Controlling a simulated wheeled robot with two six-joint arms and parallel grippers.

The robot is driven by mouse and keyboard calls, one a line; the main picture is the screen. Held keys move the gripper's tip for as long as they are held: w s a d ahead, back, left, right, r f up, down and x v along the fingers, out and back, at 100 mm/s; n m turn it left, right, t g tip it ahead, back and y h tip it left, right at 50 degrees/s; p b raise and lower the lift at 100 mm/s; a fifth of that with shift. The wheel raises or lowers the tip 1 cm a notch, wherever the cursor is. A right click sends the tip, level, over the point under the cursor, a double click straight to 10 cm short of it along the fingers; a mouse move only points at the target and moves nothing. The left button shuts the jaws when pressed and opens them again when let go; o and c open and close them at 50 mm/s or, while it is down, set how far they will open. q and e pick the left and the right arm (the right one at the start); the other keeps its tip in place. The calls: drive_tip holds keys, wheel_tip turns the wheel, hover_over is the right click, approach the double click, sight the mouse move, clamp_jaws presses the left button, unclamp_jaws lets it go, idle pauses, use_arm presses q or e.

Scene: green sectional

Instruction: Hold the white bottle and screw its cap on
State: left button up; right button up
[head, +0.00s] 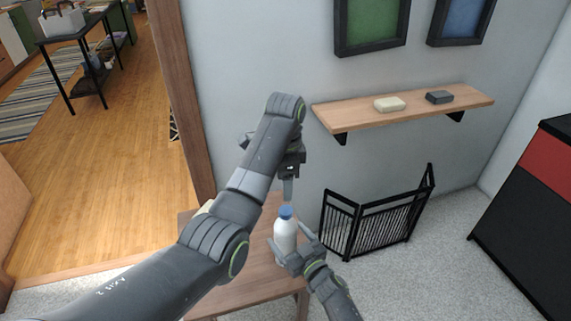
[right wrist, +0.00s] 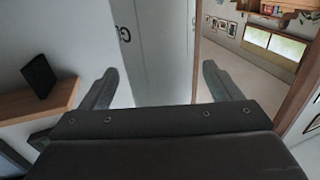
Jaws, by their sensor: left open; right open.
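The white bottle (head: 286,238) stands upright on a small wooden table (head: 245,288) in the head view. The blue cap (head: 286,212) is at the bottle's top; I cannot tell how firmly it sits. My right gripper (head: 291,240) is open, with a finger to each side of the bottle in the head view; contact is unclear. Its open fingers also show in the right wrist view (right wrist: 160,85), where the bottle does not show. My left gripper (head: 288,190) is open and points down just above the cap; its wrist hides part of its jaws.
A wall shelf (head: 362,109) holds a cream block (head: 390,104) and a dark block (head: 439,97). A black folding gate (head: 378,225) stands on the carpet right of the table. A wooden door frame (head: 184,100) rises behind at left.

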drive_tip(key=p+v, duration=0.3)
drive_tip(key=v, duration=1)
drive_tip(key=shift+s+p, duration=0.25)
drive_tip(key=shift+p, duration=0.05)
drive_tip(key=shift+d, duration=0.15)
